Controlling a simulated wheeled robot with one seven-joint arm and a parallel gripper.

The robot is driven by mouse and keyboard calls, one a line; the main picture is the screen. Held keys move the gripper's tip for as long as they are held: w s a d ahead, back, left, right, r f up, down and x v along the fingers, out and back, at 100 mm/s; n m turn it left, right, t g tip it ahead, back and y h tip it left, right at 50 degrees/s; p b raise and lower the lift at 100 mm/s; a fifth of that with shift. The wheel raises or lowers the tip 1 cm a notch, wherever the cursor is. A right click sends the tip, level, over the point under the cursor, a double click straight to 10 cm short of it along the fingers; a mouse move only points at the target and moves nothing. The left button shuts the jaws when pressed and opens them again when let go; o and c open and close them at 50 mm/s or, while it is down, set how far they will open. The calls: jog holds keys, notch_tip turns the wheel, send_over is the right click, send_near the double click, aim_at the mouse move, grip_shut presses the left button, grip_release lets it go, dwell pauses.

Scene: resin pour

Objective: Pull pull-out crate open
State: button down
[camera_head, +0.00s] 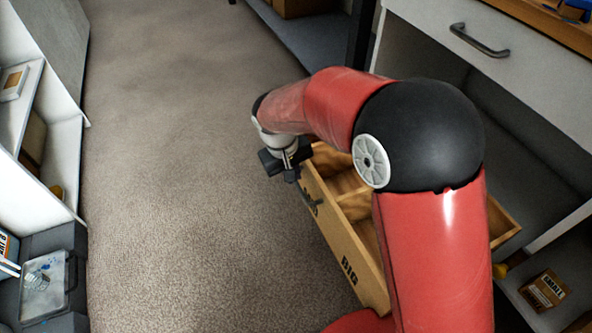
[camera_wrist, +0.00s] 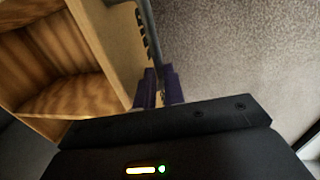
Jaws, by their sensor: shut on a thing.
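The pull-out crate (camera_head: 345,232) is a light wooden box with dark lettering on its front and inner dividers. It stands out from the white cabinet at the right, and my arm hides part of it. In the wrist view its front panel (camera_wrist: 118,40) and empty wooden compartments show at the left. A dark bar handle (camera_wrist: 150,35) runs along the front. My gripper (camera_head: 292,172) is at the crate's front, its fingers (camera_wrist: 160,88) shut on the handle.
A white cabinet with a drawer (camera_head: 500,50) stands at the right. A small box (camera_head: 544,291) lies on its low shelf. White shelving (camera_head: 45,120) and a grey case (camera_head: 45,285) line the left. The carpet (camera_head: 180,180) between is clear.

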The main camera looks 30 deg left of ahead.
jog(key=c, duration=1.5)
grip_release()
jog(key=r, duration=0.2)
jog(key=r+p, duration=0.1)
jog(key=r, duration=0.2)
jog(key=s+a+r, duration=0.1)
jog(key=r, duration=0.1)
jog(key=shift+r, duration=0.35)
jog(key=shift+d, duration=0.1)
